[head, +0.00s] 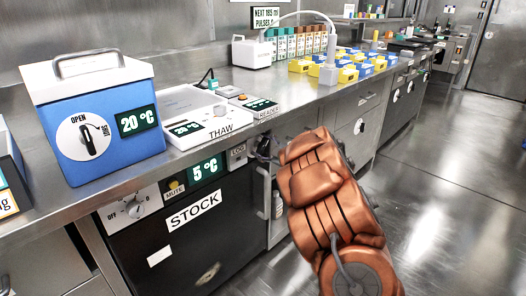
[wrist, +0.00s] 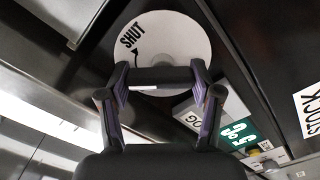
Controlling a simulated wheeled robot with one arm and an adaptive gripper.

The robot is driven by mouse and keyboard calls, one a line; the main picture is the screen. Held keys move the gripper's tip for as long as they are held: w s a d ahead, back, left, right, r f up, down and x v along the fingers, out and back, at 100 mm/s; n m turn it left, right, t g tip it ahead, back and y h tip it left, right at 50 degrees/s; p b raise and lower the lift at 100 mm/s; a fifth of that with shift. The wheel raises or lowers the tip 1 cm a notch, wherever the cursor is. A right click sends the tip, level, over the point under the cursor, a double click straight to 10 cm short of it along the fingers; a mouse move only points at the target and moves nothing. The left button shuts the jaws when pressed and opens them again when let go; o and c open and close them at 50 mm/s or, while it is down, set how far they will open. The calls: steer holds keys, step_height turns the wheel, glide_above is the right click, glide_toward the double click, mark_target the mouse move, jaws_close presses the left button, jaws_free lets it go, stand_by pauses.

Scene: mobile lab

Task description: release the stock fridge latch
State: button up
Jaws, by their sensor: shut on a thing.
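The stock fridge (head: 165,250) is a black front under the counter, with a STOCK label and a 5 °C display. In the wrist view its latch shows as a round white disc (wrist: 175,32) marked SHUT with a curved arrow. My gripper (wrist: 160,78) is in front of the disc, its two fingers closed on the dark latch handle (wrist: 160,77) that spans between them. The OPEN mark of this disc is not visible. In the head view my copper arm stands to the right of the fridge, and the latch cannot be made out there.
A blue box (head: 100,125) with its own latch disc stands on the counter (head: 225,150). The THAW unit (head: 205,118), the reader (head: 255,107) and yellow and blue bins (head: 345,65) are also there. The floor (head: 440,180) to the right is clear.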

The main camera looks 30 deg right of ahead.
steer(key=n+b, duration=0.2)
steer(key=n, duration=0.1)
steer(key=n+b, duration=0.1)
steer(key=shift+f, duration=0.25)
steer(key=shift+a+n+b, duration=0.1)
steer(key=shift+n+b, duration=1.1)
steer(key=shift+n, duration=0.7)
steer(key=shift+r+n, duration=0.1)
steer(key=shift+n, duration=0.2)
steer(key=o, duration=1.2)
steer(key=shift+c, duration=0.2)
steer(key=shift+s, duration=0.1)
steer(key=v, duration=1.2)
steer(key=shift+r, duration=0.15)
